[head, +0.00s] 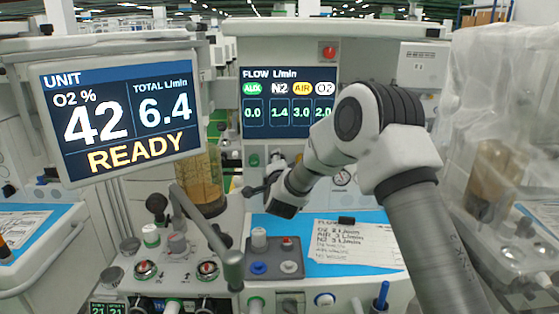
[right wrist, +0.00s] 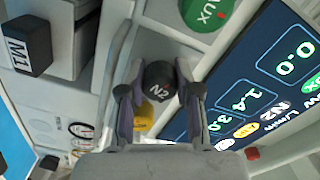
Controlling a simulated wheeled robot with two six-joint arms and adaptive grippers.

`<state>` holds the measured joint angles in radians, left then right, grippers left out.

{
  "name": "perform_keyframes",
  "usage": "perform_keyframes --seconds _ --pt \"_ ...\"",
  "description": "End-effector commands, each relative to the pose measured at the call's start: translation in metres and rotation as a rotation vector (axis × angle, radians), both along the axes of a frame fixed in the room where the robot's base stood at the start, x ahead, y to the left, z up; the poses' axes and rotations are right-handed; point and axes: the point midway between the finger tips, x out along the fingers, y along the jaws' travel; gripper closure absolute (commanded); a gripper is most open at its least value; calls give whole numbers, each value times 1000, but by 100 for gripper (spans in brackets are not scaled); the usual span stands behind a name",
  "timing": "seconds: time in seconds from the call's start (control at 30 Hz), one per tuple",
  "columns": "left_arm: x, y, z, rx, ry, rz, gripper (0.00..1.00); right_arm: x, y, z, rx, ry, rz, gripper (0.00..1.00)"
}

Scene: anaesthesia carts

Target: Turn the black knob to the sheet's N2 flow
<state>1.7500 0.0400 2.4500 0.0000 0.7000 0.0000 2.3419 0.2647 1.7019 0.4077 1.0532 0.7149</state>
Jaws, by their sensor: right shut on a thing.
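The black knob marked N2 (right wrist: 160,80) sits between the fingers of my right gripper (right wrist: 157,88) in the right wrist view. The fingers are shut on its sides. In the head view my right gripper (head: 254,189) reaches the panel below the flow screen (head: 288,102), and the knob is hard to make out there. The screen reads AUX 0.0, N2 1.4, AIR 3.0 and O2 2.0. The white sheet (head: 352,248) on the blue mat lists O2 2, AIR 3 and N2 3 L/min. My left gripper is out of view.
A green AUX knob (right wrist: 210,12) and a yellow knob (right wrist: 145,113) flank the N2 knob. The unit screen (head: 122,118) reads O2 42 %, total 6.4 and READY. A small tray (head: 275,268) stands left of the sheet. A wrapped machine (head: 500,160) stands at right.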

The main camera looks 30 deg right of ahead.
Motion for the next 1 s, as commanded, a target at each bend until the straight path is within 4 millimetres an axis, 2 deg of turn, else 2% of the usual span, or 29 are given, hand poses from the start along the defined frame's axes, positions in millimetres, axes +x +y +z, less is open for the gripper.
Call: perform_keyframes --seconds 1.0 --pt "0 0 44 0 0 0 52 0 -1 5 -795 481 -3 100"
